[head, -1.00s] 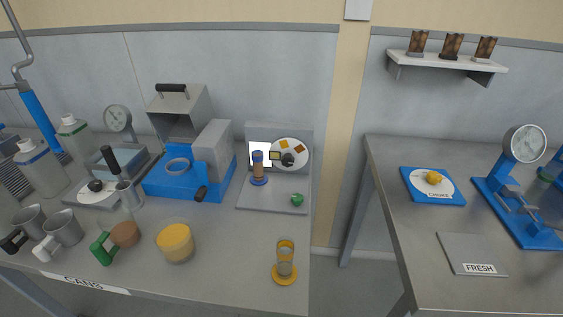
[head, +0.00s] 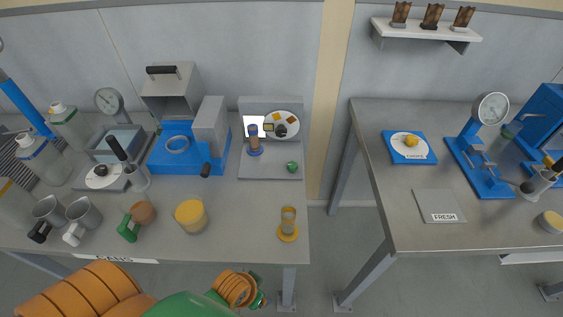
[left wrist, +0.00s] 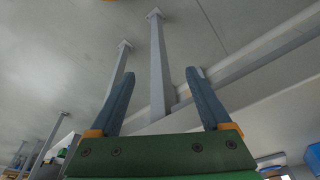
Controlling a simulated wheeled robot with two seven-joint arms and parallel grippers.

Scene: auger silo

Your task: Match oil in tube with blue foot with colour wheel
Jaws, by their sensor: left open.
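The tube with the blue foot (head: 254,140) stands upright on the grey comparator stand (head: 270,170), in front of a lit white panel (head: 255,121). Its contents look brown. The colour wheel (head: 283,124) is a white disc with orange and dark patches and a black knob, just right of the tube. A second tube with an orange foot (head: 288,224) stands near the table's front edge. My left gripper (left wrist: 162,73) is open and empty in the left wrist view, facing table legs and floor. In the head view its arm is low in front of the table; the fingers are hidden there.
A yellow-lidded jar (head: 191,216), a green-handled tool (head: 129,228), mugs (head: 84,213) and a blue machine (head: 172,160) fill the left table. A green knob (head: 292,166) sits on the stand's right. A floor gap separates the right table (head: 390,180).

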